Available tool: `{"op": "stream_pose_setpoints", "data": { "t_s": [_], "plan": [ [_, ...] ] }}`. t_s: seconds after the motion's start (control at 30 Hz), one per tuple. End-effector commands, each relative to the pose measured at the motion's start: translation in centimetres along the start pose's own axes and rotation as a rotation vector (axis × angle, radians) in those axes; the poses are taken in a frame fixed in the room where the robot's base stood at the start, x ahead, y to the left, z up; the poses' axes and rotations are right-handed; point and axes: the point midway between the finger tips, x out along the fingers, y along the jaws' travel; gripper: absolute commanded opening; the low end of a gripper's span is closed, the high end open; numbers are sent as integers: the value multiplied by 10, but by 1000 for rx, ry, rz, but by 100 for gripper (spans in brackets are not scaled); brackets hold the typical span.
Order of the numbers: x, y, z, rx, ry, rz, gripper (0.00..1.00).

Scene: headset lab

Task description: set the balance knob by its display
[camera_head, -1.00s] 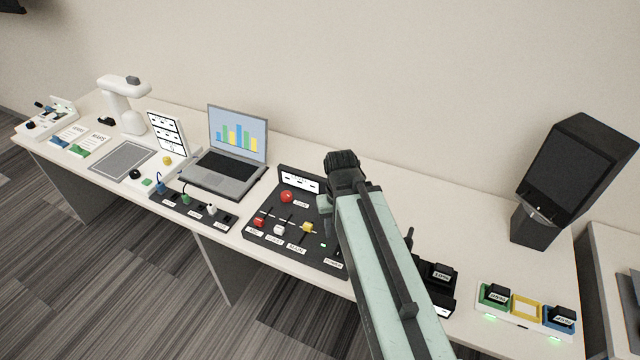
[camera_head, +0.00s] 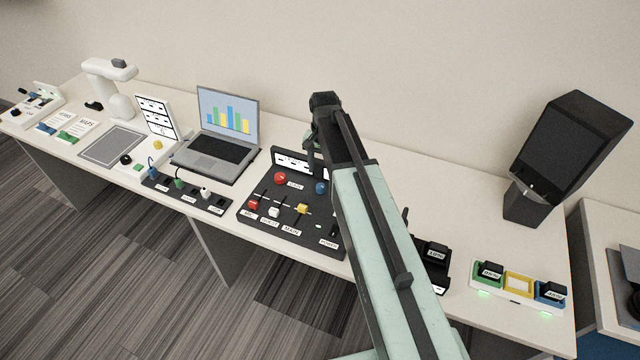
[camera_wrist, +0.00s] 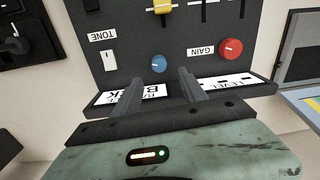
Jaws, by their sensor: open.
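The dark mixer panel (camera_head: 262,226) lies on the desk with a raised display strip (camera_head: 292,160) at its back edge. A blue knob (camera_head: 321,188) sits at its back right, and it also shows in the wrist view (camera_wrist: 158,64). I take it as the balance knob; its own label is not readable. The display (camera_wrist: 150,92) beside it shows partly hidden text like "BA" and "BACK". My gripper (camera_wrist: 160,77) is open and empty, its fingers pointing toward the blue knob, apart from it. In the head view my gripper (camera_head: 312,155) is above the panel's back edge.
A red gain knob (camera_head: 280,178) sits left of the blue one, with sliders (camera_head: 274,211) in front. A laptop (camera_head: 222,135) stands to the left. A black speaker (camera_head: 567,150) and a coloured tray (camera_head: 517,285) are to the right.

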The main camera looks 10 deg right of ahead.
Motion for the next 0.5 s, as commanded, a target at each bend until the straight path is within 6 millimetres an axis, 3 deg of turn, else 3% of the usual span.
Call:
{"op": "stream_pose_setpoints", "data": {
  "t_s": [0.17,0.5],
  "plan": [
    [14,1,1,-1,0,0,50],
    [71,2,0,-2,0,0,50]
  ]
}}
